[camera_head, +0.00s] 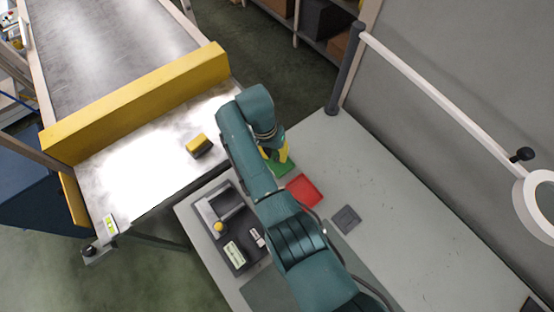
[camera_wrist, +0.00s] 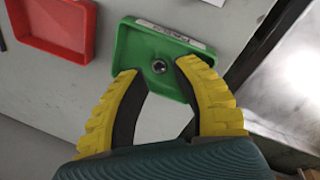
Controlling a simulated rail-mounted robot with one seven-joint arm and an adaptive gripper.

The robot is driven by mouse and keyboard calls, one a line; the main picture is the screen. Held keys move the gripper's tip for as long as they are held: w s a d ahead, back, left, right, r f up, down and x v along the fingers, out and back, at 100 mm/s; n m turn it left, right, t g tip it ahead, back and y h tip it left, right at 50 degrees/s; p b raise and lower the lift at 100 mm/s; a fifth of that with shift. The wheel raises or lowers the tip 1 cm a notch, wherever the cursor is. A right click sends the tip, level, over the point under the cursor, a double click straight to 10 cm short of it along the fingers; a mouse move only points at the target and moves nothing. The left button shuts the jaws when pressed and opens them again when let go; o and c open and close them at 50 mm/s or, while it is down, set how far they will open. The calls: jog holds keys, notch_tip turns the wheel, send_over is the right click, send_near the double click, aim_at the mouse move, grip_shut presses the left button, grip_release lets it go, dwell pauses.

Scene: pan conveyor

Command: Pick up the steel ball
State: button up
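The steel ball (camera_wrist: 159,67) is a small shiny sphere lying in the green tray (camera_wrist: 130,50), which has a white label on its rim. In the wrist view, my gripper (camera_wrist: 152,74) is open, with its yellow fingers apart and the ball between and just beyond the tips. The fingertips overlap the tray's near edge in the picture; I cannot tell whether they touch it. In the head view, my gripper (camera_head: 277,154) is over the green tray (camera_head: 283,170), partly covered by my arm, and the ball is not visible there.
A red tray (camera_head: 304,190) lies beside the green one. A yellow block (camera_head: 199,145) sits on the metal conveyor (camera_head: 130,175), before a yellow barrier (camera_head: 135,103).

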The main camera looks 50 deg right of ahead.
jog(key=shift+s+d+f, duration=0.1)
jog(key=shift+s+f, duration=0.05)
jog(key=shift+f, duration=0.45)
jog(key=shift+s+f, duration=0.15)
jog(key=shift+f, duration=0.45)
grip_shut()
jog(key=shift+r, duration=0.1)
